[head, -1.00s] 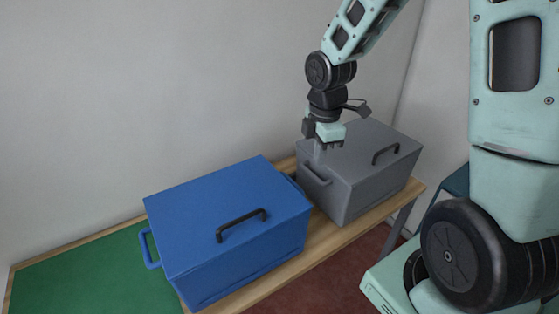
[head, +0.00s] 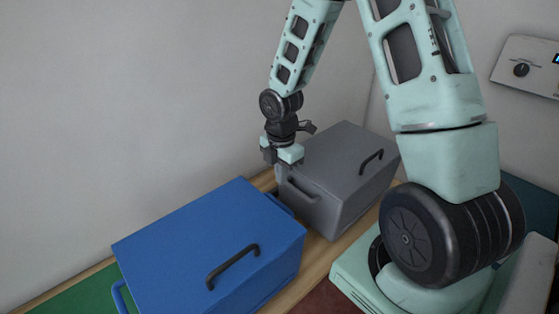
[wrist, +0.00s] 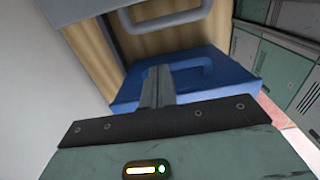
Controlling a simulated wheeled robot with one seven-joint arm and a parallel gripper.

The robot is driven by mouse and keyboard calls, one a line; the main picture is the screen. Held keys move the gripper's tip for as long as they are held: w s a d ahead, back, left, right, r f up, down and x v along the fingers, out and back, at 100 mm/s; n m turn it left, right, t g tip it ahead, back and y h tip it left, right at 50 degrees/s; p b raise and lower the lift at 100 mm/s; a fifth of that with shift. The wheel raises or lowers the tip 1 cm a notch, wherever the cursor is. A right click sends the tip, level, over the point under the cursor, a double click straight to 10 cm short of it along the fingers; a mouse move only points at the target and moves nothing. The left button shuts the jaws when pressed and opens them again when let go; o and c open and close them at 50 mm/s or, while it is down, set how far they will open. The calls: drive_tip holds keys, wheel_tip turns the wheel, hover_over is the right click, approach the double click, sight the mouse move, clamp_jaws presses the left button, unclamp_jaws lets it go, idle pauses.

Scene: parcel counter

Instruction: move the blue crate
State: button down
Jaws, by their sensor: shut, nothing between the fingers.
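The blue crate (head: 200,235) stands on the wooden counter in the head view, closed, with a black handle (head: 233,266) on its lid. Blue side handles stick out from its left end and from its right end, facing the grey crate. My gripper (head: 282,172) is over the back of the gap between the two crates, near the grey crate's left end. In the wrist view the shut, empty fingers (wrist: 159,75) appear in front of the blue crate (wrist: 215,78) and its side handle (wrist: 182,64). I cannot tell whether they touch anything.
A grey crate (head: 345,165) with a black lid handle stands close to the right of the blue one. A green mat (head: 75,292) lies at the left. The wall runs behind the counter (head: 318,258). A control panel (head: 530,65) is on the wall at right.

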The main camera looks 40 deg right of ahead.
drive_tip(key=a+f+p, duration=0.1)
drive_tip(key=a+f, duration=0.1)
drive_tip(key=shift+s+a+f, duration=0.1)
drive_tip(key=shift+a+f, duration=0.25)
drive_tip(key=shift+f, duration=0.05)
drive_tip(key=shift+a+f+p, duration=0.1)
drive_tip(key=shift+a+p, duration=0.25)
drive_tip(key=shift+a, duration=0.3)
drive_tip(key=b, duration=0.5)
approach(119, 297)
drive_tip(key=f, duration=0.5)
drive_tip(key=shift+s+a+f, duration=0.1)
drive_tip(key=shift+a+f, duration=0.15)
drive_tip(key=shift+f, duration=0.05)
drive_tip(key=shift+d, duration=0.2)
